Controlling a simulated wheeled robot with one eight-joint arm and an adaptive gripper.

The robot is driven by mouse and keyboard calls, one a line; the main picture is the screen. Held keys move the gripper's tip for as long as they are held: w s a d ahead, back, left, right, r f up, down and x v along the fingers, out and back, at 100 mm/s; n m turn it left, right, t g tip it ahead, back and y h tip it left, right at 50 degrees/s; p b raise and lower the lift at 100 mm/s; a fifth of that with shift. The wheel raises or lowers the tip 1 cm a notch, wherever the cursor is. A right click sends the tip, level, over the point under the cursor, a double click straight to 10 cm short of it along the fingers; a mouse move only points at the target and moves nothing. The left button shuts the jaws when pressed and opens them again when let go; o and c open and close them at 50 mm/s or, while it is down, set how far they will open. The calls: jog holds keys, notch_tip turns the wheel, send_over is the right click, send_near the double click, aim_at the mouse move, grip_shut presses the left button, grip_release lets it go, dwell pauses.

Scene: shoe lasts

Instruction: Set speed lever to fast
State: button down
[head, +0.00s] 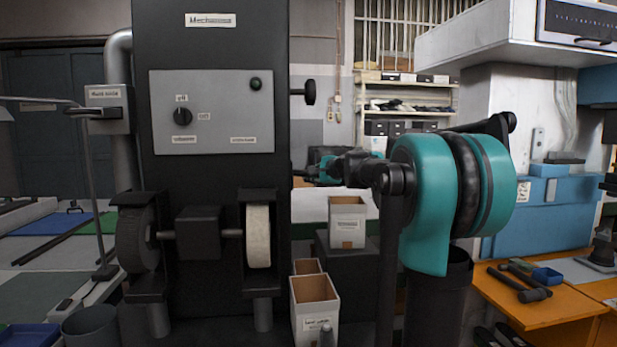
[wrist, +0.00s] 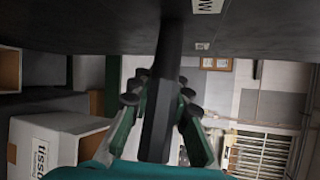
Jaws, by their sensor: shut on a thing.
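The black machine (head: 212,318) stands at the left of centre in the head view, with a grey control panel on its front. My gripper (head: 308,173) is at the machine's right side, below the black knob. In the wrist view, a dark lever (wrist: 165,75) comes out of the machine's dark side surface. My gripper (wrist: 160,110) is shut on this lever, with one finger on each side. A white label (wrist: 207,5) beside the lever's base is cut off by the frame; upside-down letters like "OW" show. A smaller label (wrist: 202,46) is unreadable. In the head view the lever is mostly hidden.
A black knob (head: 310,92) sticks out of the machine's right side. Grinding wheels (head: 258,236) are at its lower front. Open cartons (head: 315,308) stand below my gripper. An orange bench (head: 530,315) with tools is at the right.

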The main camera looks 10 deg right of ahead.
jog(key=w+a+n+g+y, duration=0.1)
jog(key=w+n+g+y, duration=0.6)
jog(key=w+n, duration=0.1)
jog(key=shift+w+a+g, duration=0.3)
jog(key=shift+w+a, duration=0.1)
dwell(0.4)
dwell(0.4)
jog(key=c, duration=1.4)
grip_release()
jog(key=shift+o, duration=0.2)
